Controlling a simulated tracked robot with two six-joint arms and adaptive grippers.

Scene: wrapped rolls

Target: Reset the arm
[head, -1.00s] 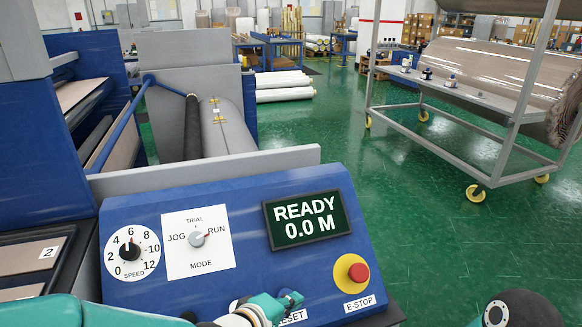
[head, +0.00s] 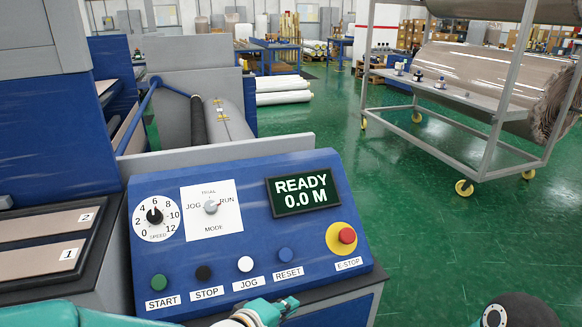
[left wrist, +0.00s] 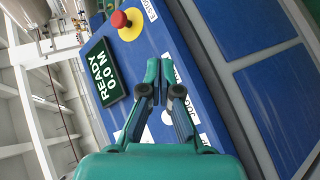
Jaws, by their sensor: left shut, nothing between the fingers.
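My left gripper (head: 284,308) is at the bottom edge of the head view, in front of the lower edge of the blue control panel (head: 330,222). Its teal fingers are closed together and hold nothing. In the left wrist view the closed fingertips (left wrist: 160,68) stand before the panel and cover part of its button row. The blue RESET button (head: 284,254) is clear above the gripper in the head view, apart from it. My right gripper is not in view; only part of my right arm shows at the bottom right.
The panel also bears a READY 0.0 M display (head: 302,195), a speed dial (head: 155,217), a mode knob (head: 211,206) and a red E-STOP button (head: 347,236). A wheeled rack (head: 482,165) with wrapped rolls stands at the right. Green floor (head: 420,240) between is clear.

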